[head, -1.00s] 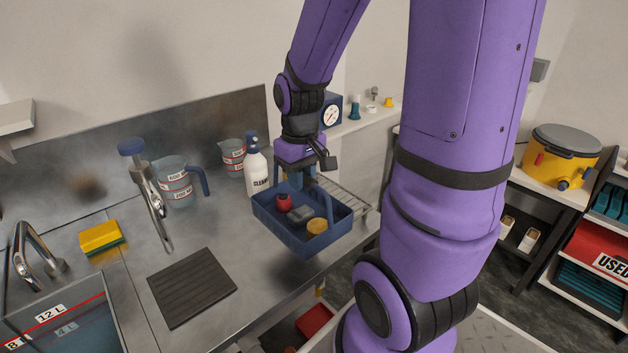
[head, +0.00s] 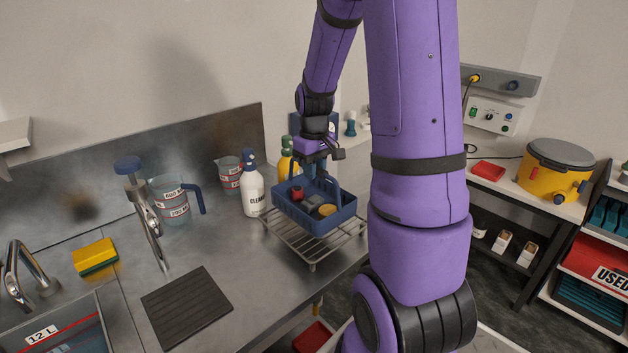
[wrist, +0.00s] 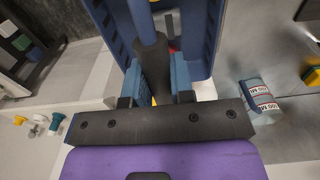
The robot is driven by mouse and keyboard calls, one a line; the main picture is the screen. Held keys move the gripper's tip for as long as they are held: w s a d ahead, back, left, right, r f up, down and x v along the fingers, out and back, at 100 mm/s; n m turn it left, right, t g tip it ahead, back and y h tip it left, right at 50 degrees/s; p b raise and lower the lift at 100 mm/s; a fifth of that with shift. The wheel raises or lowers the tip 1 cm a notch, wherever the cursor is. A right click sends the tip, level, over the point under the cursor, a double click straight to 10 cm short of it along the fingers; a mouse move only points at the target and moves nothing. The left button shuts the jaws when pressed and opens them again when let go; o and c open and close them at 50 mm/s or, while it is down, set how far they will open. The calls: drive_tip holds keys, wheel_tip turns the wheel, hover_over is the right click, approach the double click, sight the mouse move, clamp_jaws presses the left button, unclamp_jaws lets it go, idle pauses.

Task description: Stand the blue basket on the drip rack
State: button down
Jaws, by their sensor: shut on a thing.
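The blue basket (head: 322,219) is in the head view, holding a red item, a grey item and a yellow-orange item. It is over the wire drip rack (head: 312,250) on the steel bench, roughly level. I cannot tell whether its base touches the rack. My gripper (head: 314,160) is above the basket and shut on its handle. In the wrist view my gripper (wrist: 155,88) has its two fingers on either side of the dark handle bar, with the blue basket walls (wrist: 205,30) beyond. Part of the rack is hidden under the basket.
A white cleaner bottle (head: 252,190) stands left of the rack, and a yellow bottle (head: 286,163) is behind. Measuring jugs (head: 172,202), a tap and a dark mat (head: 187,306) are further left. The bench's front edge is close to the rack.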

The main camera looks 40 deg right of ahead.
drive_tip(key=shift+a+f, duration=0.1)
drive_tip(key=shift+f, duration=1.65)
drive_tip(key=c, duration=1)
unclamp_jaws()
wheel_tip(320, 180, up, 12)
drive_tip(key=shift+r, duration=0.1)
drive_tip(key=s+a+r+t, duration=0.1)
drive_tip(key=s+a+r, duration=0.25)
drive_tip(key=a, duration=0.25)
drive_tip(key=s+a+r+t, duration=0.2)
drive_tip(key=s+a+r, duration=0.1)
drive_tip(key=a+r, duration=0.3)
drive_tip(key=shift+s+a+r+n+t, duration=0.1)
drive_tip(key=shift+s+a+r+t, duration=0.25)
drive_tip(key=shift+s+a, duration=1.35)
drive_tip(key=shift+s+a+r+n+t, duration=0.15)
drive_tip(key=shift+s+a+t, duration=0.25)
drive_tip(key=shift+s+a, duration=1.35)
drive_tip(key=shift+s+a+r+n+t, duration=0.1)
drive_tip(key=shift+s+a+r+t, duration=0.25)
drive_tip(key=shift+s+a, duration=1.35)
